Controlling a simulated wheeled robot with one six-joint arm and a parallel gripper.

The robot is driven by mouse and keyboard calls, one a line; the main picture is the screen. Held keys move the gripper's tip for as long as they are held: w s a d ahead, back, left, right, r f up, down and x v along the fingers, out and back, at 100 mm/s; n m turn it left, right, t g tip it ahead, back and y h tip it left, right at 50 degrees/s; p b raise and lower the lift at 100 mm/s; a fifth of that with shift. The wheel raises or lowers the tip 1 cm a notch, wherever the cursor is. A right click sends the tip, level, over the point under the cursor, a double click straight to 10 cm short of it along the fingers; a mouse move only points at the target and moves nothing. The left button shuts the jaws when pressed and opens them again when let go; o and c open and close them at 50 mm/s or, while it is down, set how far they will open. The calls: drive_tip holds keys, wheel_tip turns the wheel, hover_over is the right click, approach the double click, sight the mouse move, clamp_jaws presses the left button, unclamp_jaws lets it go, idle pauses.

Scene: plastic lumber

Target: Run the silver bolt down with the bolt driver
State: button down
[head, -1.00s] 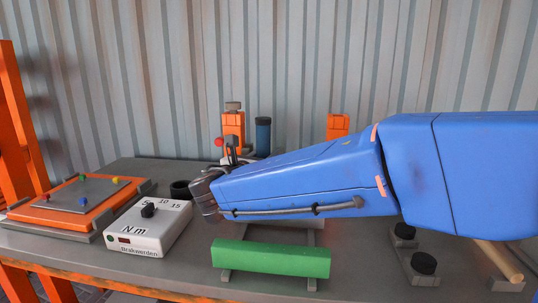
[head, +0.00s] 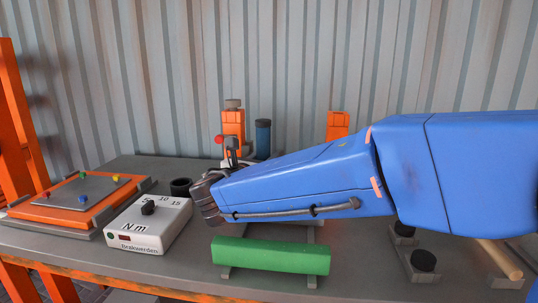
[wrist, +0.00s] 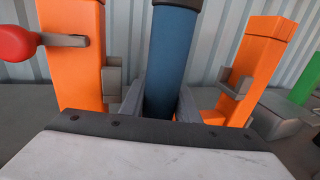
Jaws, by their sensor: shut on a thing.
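A dark blue upright cylinder with a black top, which looks like the bolt driver (head: 263,138), stands at the back of the bench. It fills the middle of the wrist view (wrist: 171,62). My gripper (wrist: 160,103) is shut on it, one grey finger on each side. The cylinder's lower end is hidden. A grey plate on an orange base (head: 62,205) lies at the left, with small red, blue, green and yellow bolt heads on it. I cannot make out a silver bolt.
Orange posts (head: 233,128) and (head: 337,125) flank the cylinder; the left one has a red-knobbed lever (head: 220,140). A white Nm dial box (head: 150,225), black ring (head: 180,187), green bar (head: 270,256) and black round pieces (head: 423,260) occupy the bench.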

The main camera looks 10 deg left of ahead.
drive_tip(key=shift+f, duration=0.75)
idle(1.4)
drive_tip(key=shift+r, duration=2.65)
